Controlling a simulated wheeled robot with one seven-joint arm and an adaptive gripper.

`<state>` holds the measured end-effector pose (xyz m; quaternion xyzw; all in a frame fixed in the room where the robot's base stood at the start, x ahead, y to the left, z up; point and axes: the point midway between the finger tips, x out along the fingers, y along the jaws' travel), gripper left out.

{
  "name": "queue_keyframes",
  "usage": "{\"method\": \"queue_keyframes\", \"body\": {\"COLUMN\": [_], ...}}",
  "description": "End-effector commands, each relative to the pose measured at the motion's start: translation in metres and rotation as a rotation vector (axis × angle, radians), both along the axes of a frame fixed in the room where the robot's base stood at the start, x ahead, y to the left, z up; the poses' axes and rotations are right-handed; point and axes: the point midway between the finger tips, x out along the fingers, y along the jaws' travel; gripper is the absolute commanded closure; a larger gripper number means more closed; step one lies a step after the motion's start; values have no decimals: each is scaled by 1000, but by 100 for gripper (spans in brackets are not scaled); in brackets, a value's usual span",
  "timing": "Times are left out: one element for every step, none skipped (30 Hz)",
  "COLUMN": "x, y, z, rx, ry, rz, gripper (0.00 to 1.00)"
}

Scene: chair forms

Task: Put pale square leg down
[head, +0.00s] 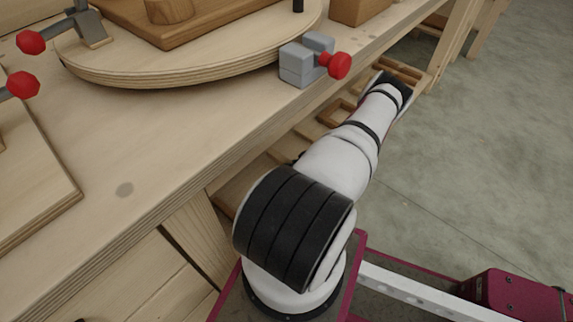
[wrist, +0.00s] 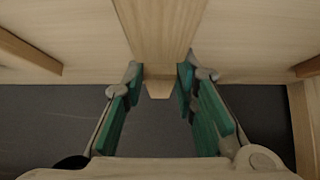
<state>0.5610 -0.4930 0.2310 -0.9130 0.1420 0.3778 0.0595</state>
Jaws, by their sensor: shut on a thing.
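The pale square leg (wrist: 160,35) shows in the wrist view, running from the top edge down to between the green finger pads. My gripper (wrist: 160,80) is shut on it near its lower end, with a pad on each side. The leg's far end is out of the picture. In the head view my arm reaches away along the bench's right side; the fingers and the leg are hidden there. I cannot tell whether the leg touches the pale wooden surface (wrist: 255,35) behind it.
The workbench (head: 125,165) fills the left, with a round board (head: 180,72) on it. A grey clamp block with a red knob (head: 338,65) stands near the bench edge, close to my arm. Wooden frames (head: 335,112) lie below. Open floor (head: 480,150) is at right.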

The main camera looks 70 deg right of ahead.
Motion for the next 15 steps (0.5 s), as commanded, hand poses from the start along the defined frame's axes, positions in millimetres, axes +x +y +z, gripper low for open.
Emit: {"method": "queue_keyframes", "body": {"x": [13, 18, 25, 29, 33, 37, 40, 42, 43, 44, 45, 45, 45, 45, 45], "y": [-5, -7, -10, -12, -14, -16, -17, -18, -18, -19, -19, -19, -19, -18, -18], "z": [-3, -4, -4, -5, -5, -5, -5, -5, -5, -5, -6, -9, -12, -16, -21], "rx": [-2, -3, -3, -2, -2, -3, -3, -2, -1, -1, -1, 0, 0, 1, 1], "ry": [-2, -1, -2, -1, -1, -1, -1, -1, 0, 0, 0, -1, -1, -1, -2], "rz": [3, 3, 2, 1, 1, 2, 2, 1, 1, 1, 1, 0, -1, 0, -1], "gripper": [100, 100, 100, 100, 100, 100, 100, 100, 100, 100, 100, 100, 100, 100, 100]}}
